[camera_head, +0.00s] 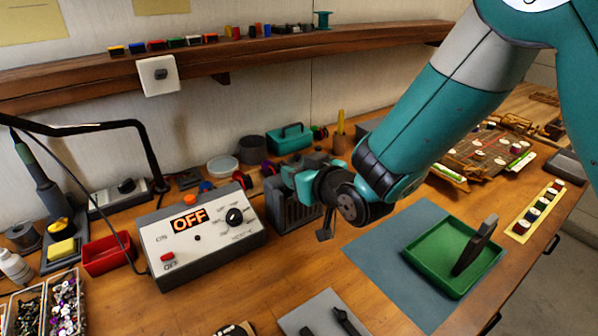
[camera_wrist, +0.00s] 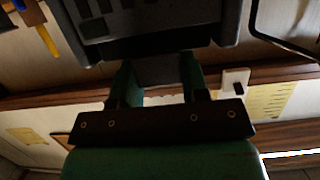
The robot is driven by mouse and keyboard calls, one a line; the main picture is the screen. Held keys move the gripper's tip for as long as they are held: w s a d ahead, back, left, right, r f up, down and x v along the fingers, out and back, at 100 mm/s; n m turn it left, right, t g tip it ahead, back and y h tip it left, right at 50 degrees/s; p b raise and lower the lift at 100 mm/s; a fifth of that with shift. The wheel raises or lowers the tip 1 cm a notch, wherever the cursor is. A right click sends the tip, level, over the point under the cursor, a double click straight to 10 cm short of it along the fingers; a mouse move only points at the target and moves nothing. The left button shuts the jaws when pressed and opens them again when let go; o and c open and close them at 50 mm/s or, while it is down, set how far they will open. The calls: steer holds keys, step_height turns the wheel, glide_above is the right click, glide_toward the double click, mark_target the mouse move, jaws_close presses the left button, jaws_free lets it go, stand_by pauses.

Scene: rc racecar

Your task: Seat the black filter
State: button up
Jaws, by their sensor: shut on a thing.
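My gripper (camera_wrist: 158,78) is shut on a dark grey-black block (camera_wrist: 160,69), seen between its two green fingers in the wrist view. This looks like the black filter, and most of it is hidden. In the head view my gripper (camera_head: 300,178) is over the dark grey slotted box (camera_head: 292,214), mostly hidden by my wrist. The same box (camera_wrist: 150,38) shows close to the fingertips in the wrist view. I cannot tell whether the block touches it. A dark grey slab (camera_head: 474,246) leans upright in the green tray (camera_head: 425,252) at the right.
A control box (camera_head: 205,262) reading OFF stands left of the slotted box. A red bin (camera_head: 107,255) and a soldering iron stand are further left. A blue-grey mat (camera_head: 372,262) lies under the green tray. A wooden shelf (camera_head: 240,66) runs along the wall behind.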

steer(key=shift+f, duration=0.2)
steer(key=o, duration=1.3)
steer(key=shift+s, duration=0.1)
steer(key=b+v, duration=0.7)
steer(key=v, duration=0.1)
steer(key=b+v, duration=0.7)
steer(key=v, duration=0.2)
steer(key=shift+d+r, duration=0.15)
steer(key=shift+r, duration=0.15)
steer(key=shift+s, duration=0.1)
